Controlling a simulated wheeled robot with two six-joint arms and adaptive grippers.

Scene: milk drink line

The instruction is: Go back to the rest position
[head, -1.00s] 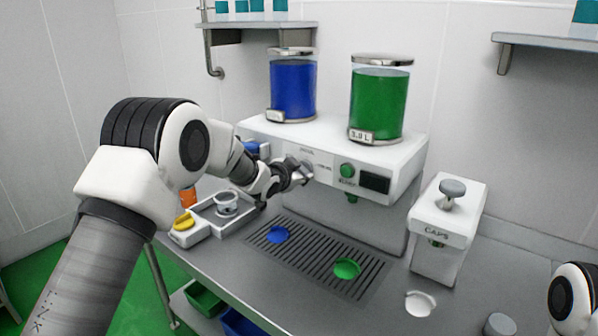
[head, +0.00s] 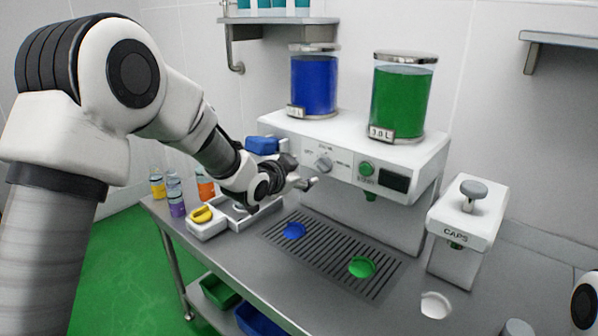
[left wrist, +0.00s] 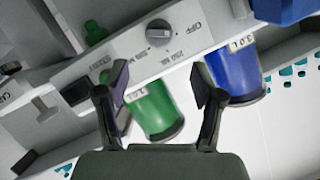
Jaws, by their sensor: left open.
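My left gripper (head: 303,174) is in front of the left part of the white dispenser (head: 300,128), near its grey knob (head: 324,164) but apart from it. In the left wrist view my left gripper (left wrist: 160,88) has its two fingers spread, with nothing held between them. The knob also shows in that view (left wrist: 158,29), beyond the fingers. A little of my right arm shows at the right edge of the head view; its gripper is out of the picture.
Blue (head: 313,86) and green (head: 401,103) tanks stand on the dispenser. The slotted grille (head: 328,256) holds a blue disc (head: 294,230) and green disc (head: 361,267). A CAPS unit (head: 466,232) stands right.

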